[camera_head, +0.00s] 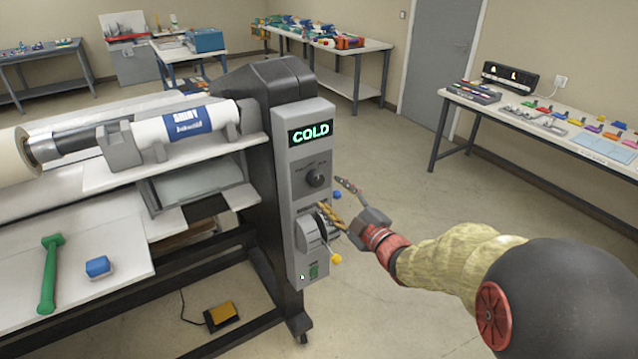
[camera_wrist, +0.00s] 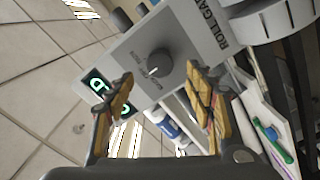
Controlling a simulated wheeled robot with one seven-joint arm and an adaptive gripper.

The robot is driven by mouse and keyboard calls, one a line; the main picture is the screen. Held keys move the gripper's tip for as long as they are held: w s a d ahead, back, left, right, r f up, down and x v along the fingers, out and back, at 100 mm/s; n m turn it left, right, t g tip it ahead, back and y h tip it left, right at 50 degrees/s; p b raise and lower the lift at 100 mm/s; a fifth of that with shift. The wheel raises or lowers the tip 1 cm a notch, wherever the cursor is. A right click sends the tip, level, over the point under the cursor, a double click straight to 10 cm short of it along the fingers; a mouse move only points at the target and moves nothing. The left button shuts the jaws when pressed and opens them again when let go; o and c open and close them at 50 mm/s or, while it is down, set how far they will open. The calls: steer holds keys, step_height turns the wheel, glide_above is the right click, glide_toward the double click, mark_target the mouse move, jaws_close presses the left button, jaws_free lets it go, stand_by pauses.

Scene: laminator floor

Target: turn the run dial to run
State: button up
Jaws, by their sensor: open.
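The run dial (camera_head: 315,178) is a round dark knob on the grey control panel (camera_head: 298,160) at the end of the laminator. A display (camera_head: 310,133) above it reads COLD in green. In the wrist view the dial (camera_wrist: 158,63) shows a white pointer mark; its labels are too small to read. My gripper (camera_head: 341,202) is open and empty, to the right of the panel and slightly below the dial. In the wrist view its two fingers (camera_wrist: 160,90) are spread, with the dial showing between and beyond them, apart from both.
A green-handled tool (camera_head: 50,275) and a blue block (camera_head: 98,267) lie on the laminator's table. A yellow foot pedal (camera_head: 222,315) is on the floor. The floor right of the panel is clear.

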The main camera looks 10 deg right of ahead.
mark_target(319, 182)
steer(key=shift+b+x, duration=0.7)
steer(key=shift+x, duration=3.15)
steer(key=c, duration=0.3)
steer(key=shift+f, duration=0.1)
steer(key=c, duration=0.8)
steer(key=shift+c, duration=0.3)
